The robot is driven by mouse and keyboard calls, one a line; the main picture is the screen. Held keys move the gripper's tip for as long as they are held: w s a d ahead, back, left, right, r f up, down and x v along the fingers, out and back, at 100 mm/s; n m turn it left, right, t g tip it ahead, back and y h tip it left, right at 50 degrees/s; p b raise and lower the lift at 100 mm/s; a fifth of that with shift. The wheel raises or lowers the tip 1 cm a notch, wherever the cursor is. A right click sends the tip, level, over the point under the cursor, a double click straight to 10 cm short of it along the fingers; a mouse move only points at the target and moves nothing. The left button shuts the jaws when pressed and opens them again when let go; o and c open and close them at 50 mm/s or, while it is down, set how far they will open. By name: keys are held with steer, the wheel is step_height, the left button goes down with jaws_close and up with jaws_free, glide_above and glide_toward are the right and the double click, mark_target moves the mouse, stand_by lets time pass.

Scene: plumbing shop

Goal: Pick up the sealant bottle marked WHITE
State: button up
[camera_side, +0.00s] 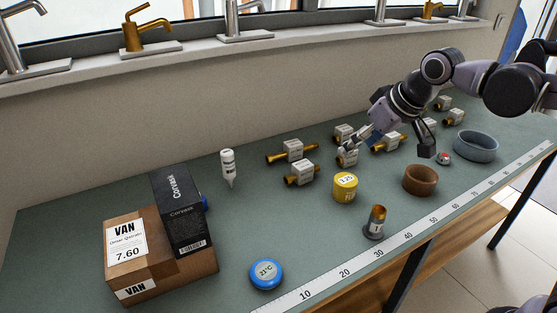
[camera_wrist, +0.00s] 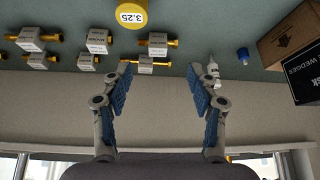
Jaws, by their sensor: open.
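In the wrist view, the white bottle (camera_wrist: 213,72) shows just beyond and to the right of the right fingertip. My gripper (camera_side: 392,142) is open and empty above the bench, among the valves and well to the right of the bottle in the side view. Its two blue-padded fingers (camera_wrist: 158,70) are spread apart in the wrist view, with nothing held between them.
Several labelled brass valves (camera_side: 301,174) lie beside and below my gripper. A yellow tin (camera_side: 345,188), brown bowl (camera_side: 420,180), blue-grey bowl (camera_side: 476,146) and blue disc (camera_side: 266,274) stand in front. A carton (camera_side: 190,268) and black box (camera_side: 178,210) are left of the bottle.

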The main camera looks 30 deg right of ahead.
steer(key=w+a+r, duration=0.1)
steer(key=w+a, duration=0.7)
steer(key=w, duration=0.4)
steer(key=n+g, duration=0.2)
glide_above(230, 154)
steer(key=s+d, duration=0.1)
steer(key=s, duration=0.1)
step_height(230, 154, down, 6)
steer(key=shift+w+a+f+y, duration=0.2)
steer(key=shift+a+f+y, duration=0.1)
steer(key=shift+f, duration=0.15)
steer(key=x, duration=0.4)
steer(key=shift+w+f, duration=0.15)
steer(key=shift+f, duration=0.25)
steer(key=shift+s+x, duration=0.2)
steer(key=shift+x, duration=2.45)
steer(key=shift+f, duration=0.1)
jaws_close()
